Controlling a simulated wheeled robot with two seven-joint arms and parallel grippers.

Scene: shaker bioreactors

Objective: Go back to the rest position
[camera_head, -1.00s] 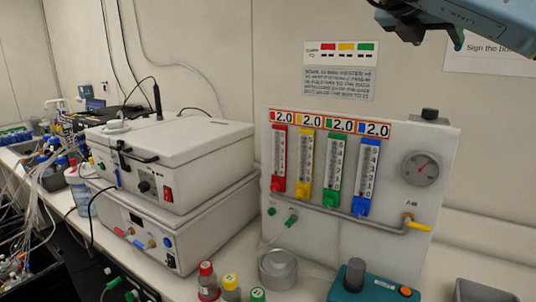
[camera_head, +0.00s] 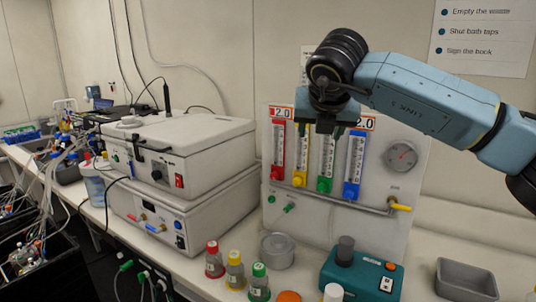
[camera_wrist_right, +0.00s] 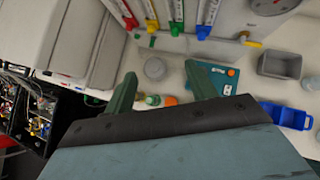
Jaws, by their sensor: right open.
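My right gripper (camera_head: 325,120) hangs from the blue-grey arm that comes in from the right. It is in front of the upper part of the white gas panel (camera_head: 405,208) and hides part of its number labels. Its two fingers are apart with nothing between them. In the right wrist view the open green fingers (camera_wrist_right: 160,76) point over the bench, above a grey round dish (camera_wrist_right: 155,68) and a teal device (camera_wrist_right: 222,78). My left gripper is not in view.
Stacked white boxes (camera_head: 200,140) stand left of the panel. Capped bottles (camera_head: 235,270), a grey dish (camera_head: 277,251), a teal device (camera_head: 360,275) and a grey tray (camera_head: 466,278) line the bench front. A blue rack (camera_wrist_right: 287,116) shows in the right wrist view.

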